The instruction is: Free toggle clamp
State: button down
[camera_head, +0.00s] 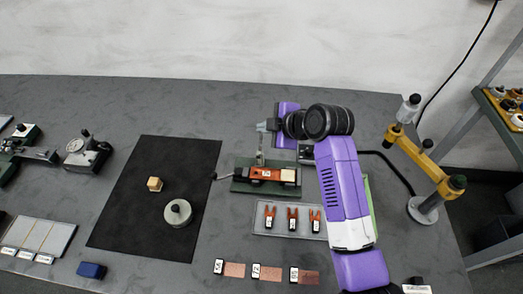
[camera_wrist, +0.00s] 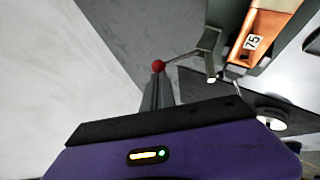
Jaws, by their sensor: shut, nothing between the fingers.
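In the wrist view the clamp (camera_wrist: 208,50) has a thin rod ending in a red ball knob (camera_wrist: 158,66). My gripper (camera_head: 262,127) is above the clamp, its fingers shut and empty. In the wrist view the fingertips (camera_wrist: 158,80) line up with the knob; whether they touch it I cannot tell.
A tray (camera_head: 259,224) with three orange forked pieces lies in front of the clamp. Three labelled copper strips (camera_head: 270,274) lie nearer. A black mat (camera_head: 130,215) at left holds a wooden cube (camera_head: 154,184) and a round grey weight (camera_head: 178,213). A yellow-jointed stand (camera_head: 428,166) is at right.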

jog(key=shift+w+f+g, duration=0.15)
jog(key=shift+w+g, duration=0.2)
jog(key=shift+g, duration=0.15)
jog(key=shift+r+p, duration=0.45)
jog(key=shift+r, duration=0.35)
